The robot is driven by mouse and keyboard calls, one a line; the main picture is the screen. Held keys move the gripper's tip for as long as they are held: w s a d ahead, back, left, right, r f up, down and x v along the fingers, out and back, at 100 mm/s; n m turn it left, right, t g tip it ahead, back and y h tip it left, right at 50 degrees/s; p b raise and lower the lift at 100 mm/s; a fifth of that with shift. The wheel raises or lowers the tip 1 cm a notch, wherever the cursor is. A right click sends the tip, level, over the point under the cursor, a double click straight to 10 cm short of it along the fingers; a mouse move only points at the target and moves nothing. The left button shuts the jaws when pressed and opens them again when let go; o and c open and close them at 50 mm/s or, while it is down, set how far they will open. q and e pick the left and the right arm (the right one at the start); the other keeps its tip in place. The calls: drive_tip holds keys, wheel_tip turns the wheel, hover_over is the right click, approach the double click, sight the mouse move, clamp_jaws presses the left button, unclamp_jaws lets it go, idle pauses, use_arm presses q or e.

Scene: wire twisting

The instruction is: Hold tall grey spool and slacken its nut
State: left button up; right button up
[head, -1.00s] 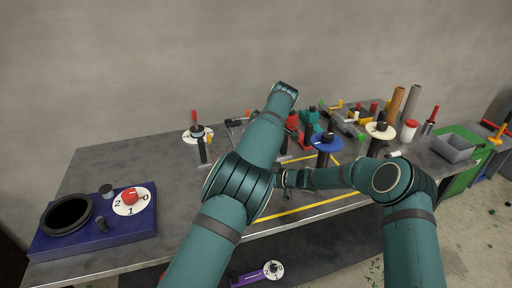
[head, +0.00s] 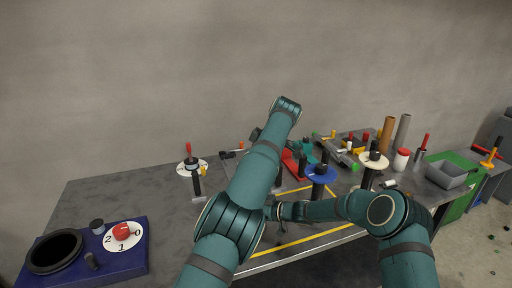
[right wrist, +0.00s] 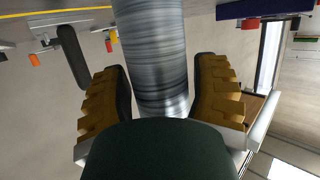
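In the right wrist view a tall grey cylinder with fine bands, which looks like the grey spool (right wrist: 152,50), stands between the two yellow, dark-padded fingers of my right gripper (right wrist: 161,95). The fingers lie close along both its sides; whether both touch is unclear. Its nut is not visible. In the head view my right gripper (head: 272,211) reaches left over the table and is partly hidden by my left arm (head: 255,175). My left arm extends over the table to its bent wrist; its gripper is hidden. I cannot pick out the grey spool in the head view.
A blue-disc spool (head: 320,174) and white-disc spools (head: 372,160) (head: 192,168) stand on the table. A blue box with a dial (head: 122,262) sits at the left front. Tools, tubes and a grey bin (head: 446,175) are at the right. The table's left middle is clear.

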drive_tip(key=shift+o, duration=0.5)
